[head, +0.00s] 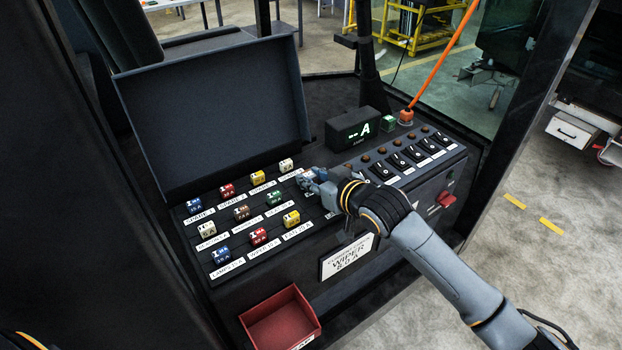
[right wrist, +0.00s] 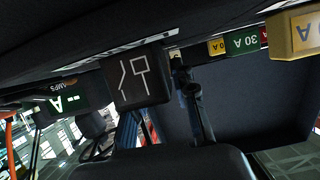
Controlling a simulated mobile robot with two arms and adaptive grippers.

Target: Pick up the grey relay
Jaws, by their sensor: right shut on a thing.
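The grey relay (right wrist: 140,76) is a dark block with a white line symbol on its face, in the middle of the right wrist view. My right gripper (head: 318,188) is shut on it at the right end of the fuse rows. In the head view the gripper covers the relay. I cannot tell whether the relay is still seated in the panel or just clear of it. My left gripper is out of view.
Several coloured fuses, including a yellow one (head: 291,218), stand left of my gripper. An open lid (head: 215,115) rises behind them. A display box (head: 357,130) and switch row (head: 408,158) lie right. A red tray (head: 281,322) hangs in front.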

